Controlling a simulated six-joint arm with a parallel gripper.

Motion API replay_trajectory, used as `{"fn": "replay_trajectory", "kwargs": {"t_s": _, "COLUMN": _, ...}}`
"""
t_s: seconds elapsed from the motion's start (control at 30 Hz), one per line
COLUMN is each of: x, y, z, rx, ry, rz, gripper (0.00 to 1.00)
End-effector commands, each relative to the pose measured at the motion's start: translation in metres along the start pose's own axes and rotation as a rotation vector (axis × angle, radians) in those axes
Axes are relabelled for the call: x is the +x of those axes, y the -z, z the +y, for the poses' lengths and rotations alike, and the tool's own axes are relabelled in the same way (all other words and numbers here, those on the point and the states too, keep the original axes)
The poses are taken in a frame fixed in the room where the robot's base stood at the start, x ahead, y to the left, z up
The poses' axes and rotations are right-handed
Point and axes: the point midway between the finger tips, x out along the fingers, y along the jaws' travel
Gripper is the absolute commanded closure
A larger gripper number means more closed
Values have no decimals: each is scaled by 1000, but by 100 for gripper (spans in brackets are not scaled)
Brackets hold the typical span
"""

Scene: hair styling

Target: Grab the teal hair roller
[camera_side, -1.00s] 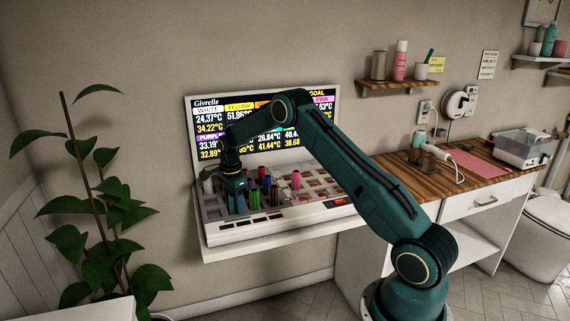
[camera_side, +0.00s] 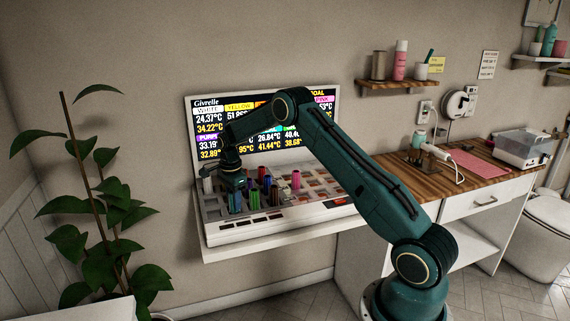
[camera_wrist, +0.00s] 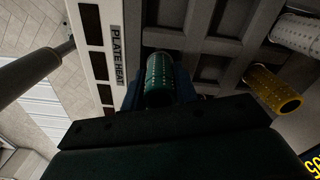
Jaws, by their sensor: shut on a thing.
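The teal hair roller (camera_wrist: 160,80) is a ribbed, dotted cylinder in the middle of the wrist view, right at the front of my gripper (camera_wrist: 160,97). My gripper is shut on it. The roller's lower part is hidden by the gripper body, and I cannot tell whether it touches the heater.
A yellow roller (camera_wrist: 275,90) and a white roller (camera_wrist: 298,34) lie to the right in the wrist view. Several coloured rollers, including a pink one (camera_side: 295,179), stand close to my gripper on the heater. A screen (camera_side: 318,150) rises behind. A plant (camera_side: 105,220) stands at left.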

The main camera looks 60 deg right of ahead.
Motion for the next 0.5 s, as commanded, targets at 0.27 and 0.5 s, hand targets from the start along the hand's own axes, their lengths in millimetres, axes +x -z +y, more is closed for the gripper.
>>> {"fn": "replay_trajectory", "kwargs": {"t_s": 0.27, "x": -38, "y": 0, "z": -1, "rx": 0, "ry": 5, "rz": 0, "gripper": 94}}
{"fn": "replay_trajectory", "kwargs": {"t_s": 0.5, "x": -88, "y": 0, "z": -1, "rx": 0, "ry": 6, "rz": -1, "gripper": 94}}
